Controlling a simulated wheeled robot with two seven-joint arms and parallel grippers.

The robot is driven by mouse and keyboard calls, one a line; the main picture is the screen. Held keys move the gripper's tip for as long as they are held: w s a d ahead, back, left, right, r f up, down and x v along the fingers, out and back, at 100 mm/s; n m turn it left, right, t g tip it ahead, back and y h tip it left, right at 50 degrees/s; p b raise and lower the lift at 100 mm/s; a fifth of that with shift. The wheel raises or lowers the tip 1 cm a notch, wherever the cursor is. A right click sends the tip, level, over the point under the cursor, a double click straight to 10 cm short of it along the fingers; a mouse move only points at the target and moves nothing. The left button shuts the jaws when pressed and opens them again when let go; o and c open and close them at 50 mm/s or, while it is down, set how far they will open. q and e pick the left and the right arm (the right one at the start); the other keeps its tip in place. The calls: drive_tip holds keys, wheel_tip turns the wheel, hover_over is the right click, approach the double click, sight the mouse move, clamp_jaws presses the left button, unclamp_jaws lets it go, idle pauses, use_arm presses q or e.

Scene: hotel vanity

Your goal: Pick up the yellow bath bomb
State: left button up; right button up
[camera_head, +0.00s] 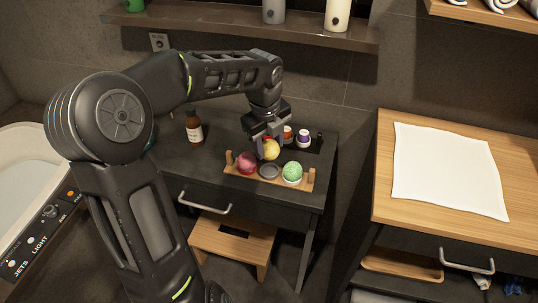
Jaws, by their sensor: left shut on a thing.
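The yellow bath bomb (271,150) is between the fingers of my left gripper (269,146), which is shut on it. It appears to be above the wooden holder (235,171), near its back edge. A red-pink bath bomb (247,162) sits in the left part of the holder. A green bath bomb (292,171) sits in the right part. Between them is an empty grey round cup (269,171). My left arm comes in from the left and reaches over the dark vanity. My right gripper is not in view.
A brown bottle (194,128) stands on the dark vanity (190,162) left of the holder. Small jars (304,138) stand behind it at right. A shelf (230,24) with bottles hangs above. A white towel (440,172) lies on the wooden counter (384,185) at right.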

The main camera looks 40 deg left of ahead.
use_arm(q)
wheel_tip(320, 180, up, 4)
drive_tip(key=shift+f, duration=0.25)
drive_tip(key=shift+d+f, duration=0.1)
idle(0.4)
